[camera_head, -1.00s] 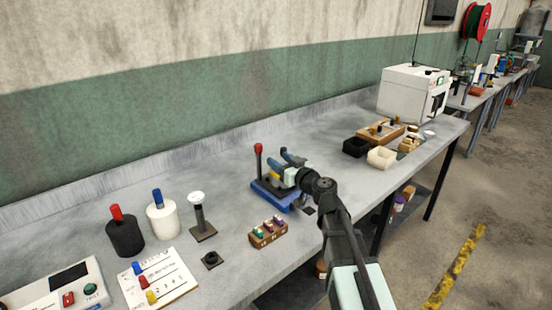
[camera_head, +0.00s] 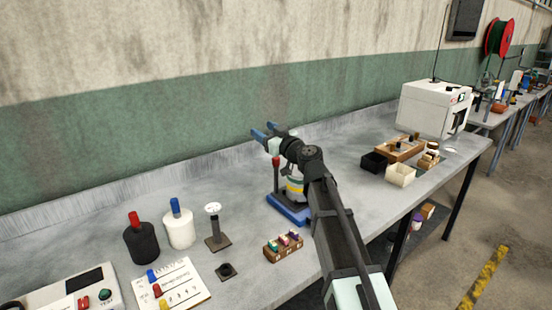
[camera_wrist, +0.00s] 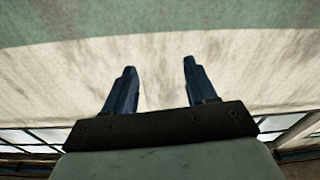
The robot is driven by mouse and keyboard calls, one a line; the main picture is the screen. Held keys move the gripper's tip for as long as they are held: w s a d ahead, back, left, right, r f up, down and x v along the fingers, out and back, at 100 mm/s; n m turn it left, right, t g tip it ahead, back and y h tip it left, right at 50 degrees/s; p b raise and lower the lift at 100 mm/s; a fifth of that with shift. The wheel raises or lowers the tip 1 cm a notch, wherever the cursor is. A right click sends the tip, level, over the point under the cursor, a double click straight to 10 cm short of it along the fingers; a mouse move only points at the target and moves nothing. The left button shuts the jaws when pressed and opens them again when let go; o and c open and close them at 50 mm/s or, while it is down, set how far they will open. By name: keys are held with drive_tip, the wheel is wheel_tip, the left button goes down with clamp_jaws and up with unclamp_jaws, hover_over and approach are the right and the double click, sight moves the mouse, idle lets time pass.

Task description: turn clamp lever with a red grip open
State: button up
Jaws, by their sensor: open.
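The clamp lever's red grip (camera_head: 276,161) stands upright on its dark shaft, just below my gripper in the head view. The clamp's blue base (camera_head: 288,211) sits on the bench, with a pale part of the clamp showing above it. My arm hides much of the clamp's right side. My gripper (camera_head: 264,132) is raised above the clamp, with its two blue fingers apart and empty, pointing up and left toward the wall. In the wrist view the open fingers (camera_wrist: 158,85) have only the wall behind them; the lever is not in that view.
A wooden block with coloured pieces (camera_head: 283,246) sits in front of the clamp. A post with a white top (camera_head: 213,225) and white (camera_head: 180,230) and black (camera_head: 142,243) cylinders stand to the left. A black bin (camera_head: 374,163) and cream bin (camera_head: 400,175) lie right.

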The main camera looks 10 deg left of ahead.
drive_tip(key=w+a+r+n+g+h, duration=0.3)
drive_tip(key=w+a+r+n+g, duration=0.35)
drive_tip(key=w+a+r, duration=0.35)
drive_tip(key=m+g+h, duration=0.4)
drive_tip(key=g+h, duration=0.3)
drive_tip(key=h, duration=0.4)
hover_over(274, 160)
drive_tip(key=w, duration=0.1)
wheel_tip(274, 160, down, 9)
drive_tip(key=shift+n+t, duration=0.25)
drive_tip(key=f, duration=1.3)
drive_tip(key=shift+w+d+f, duration=0.15)
drive_tip(key=shift+w+f, duration=0.1)
drive_tip(key=shift+f, duration=0.1)
